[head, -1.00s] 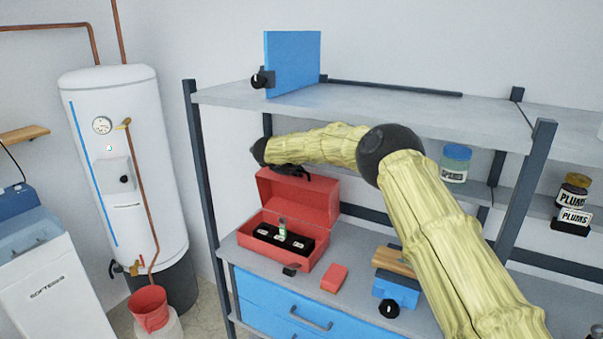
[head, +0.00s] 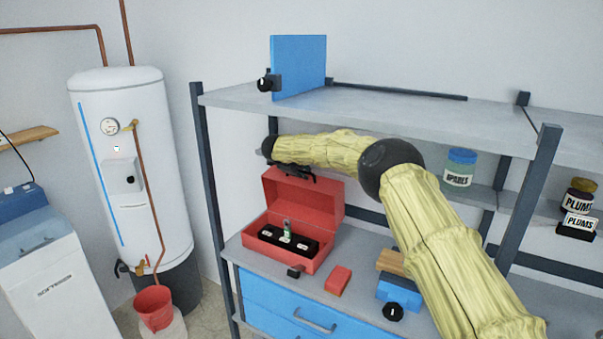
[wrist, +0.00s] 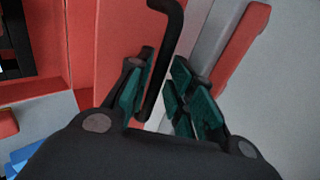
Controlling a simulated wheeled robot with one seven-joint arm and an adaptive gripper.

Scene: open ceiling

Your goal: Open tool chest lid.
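The red tool chest (head: 318,258) sits on the grey workbench with its lid (head: 320,195) standing raised at the back. My gripper (head: 292,172) is at the lid's top edge in the head view, partly hidden by my arm. In the wrist view, my gripper (wrist: 158,95) has its two teal-padded fingers apart. The black lid handle (wrist: 168,50) runs between them, close to the left finger, and does not look clamped. The red lid (wrist: 110,55) shows behind and to the left.
A black tray with a small bottle (head: 287,229) lies inside the chest. A red block (head: 338,281) and a blue vise with wood (head: 398,288) stand on the bench. The upper shelf (head: 400,110) is above the lid. Jars (head: 459,168) stand to the right.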

